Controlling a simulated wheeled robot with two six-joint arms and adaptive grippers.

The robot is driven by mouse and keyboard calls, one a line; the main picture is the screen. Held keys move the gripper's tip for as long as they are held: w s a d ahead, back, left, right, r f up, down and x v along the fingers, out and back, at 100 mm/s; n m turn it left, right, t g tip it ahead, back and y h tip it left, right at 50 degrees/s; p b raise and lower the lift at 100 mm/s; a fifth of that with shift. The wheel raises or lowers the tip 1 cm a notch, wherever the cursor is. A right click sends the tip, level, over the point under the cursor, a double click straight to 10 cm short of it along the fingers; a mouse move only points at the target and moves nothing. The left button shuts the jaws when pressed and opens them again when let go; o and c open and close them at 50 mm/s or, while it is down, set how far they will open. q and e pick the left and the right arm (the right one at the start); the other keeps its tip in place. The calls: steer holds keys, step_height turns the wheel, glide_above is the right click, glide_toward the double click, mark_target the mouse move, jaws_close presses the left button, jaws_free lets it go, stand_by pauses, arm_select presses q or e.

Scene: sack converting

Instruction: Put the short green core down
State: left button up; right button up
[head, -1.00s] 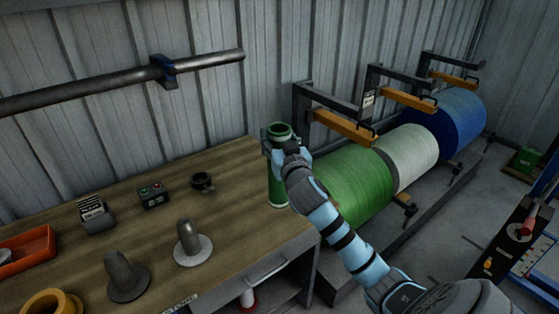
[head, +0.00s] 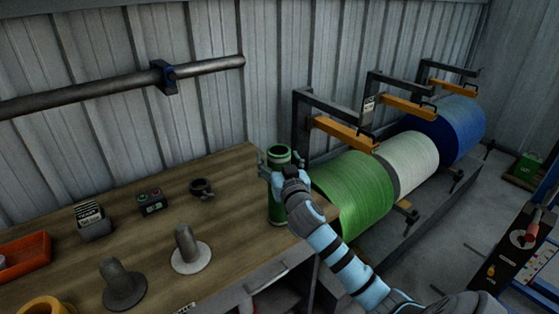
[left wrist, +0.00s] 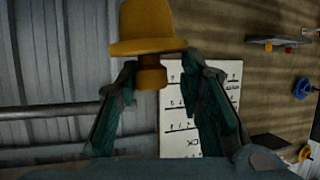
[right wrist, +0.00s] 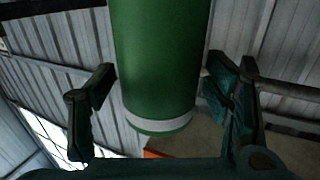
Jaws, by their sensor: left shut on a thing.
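The short green core (head: 279,209) is upright at the right end of the wooden bench (head: 120,205). Its foot appears to meet the bench top, though exact contact is hard to tell. My right gripper (head: 277,163) is around its upper part. In the right wrist view the core (right wrist: 160,60) lies between the fingers of that gripper (right wrist: 160,85), with narrow gaps on both sides, so it looks open. The left wrist view shows my left gripper (left wrist: 160,65) shut on the neck of a yellow flanged piece (left wrist: 149,25). My left gripper is out of the head view.
Green (head: 352,195), white (head: 410,165) and blue (head: 455,130) rolls stand right of the bench. Two grey pegs (head: 185,243) (head: 118,278), a dark clamp ring (head: 202,189), a button box (head: 151,201) and an orange tray (head: 25,257) are on the bench.

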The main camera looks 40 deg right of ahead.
arm_select(q)
steer(key=shift+r, duration=0.15)
arm_select(e)
steer(key=shift+r, duration=0.2)
arm_select(q)
steer(key=shift+r, duration=0.1)
arm_select(e)
steer(key=v, duration=1.2)
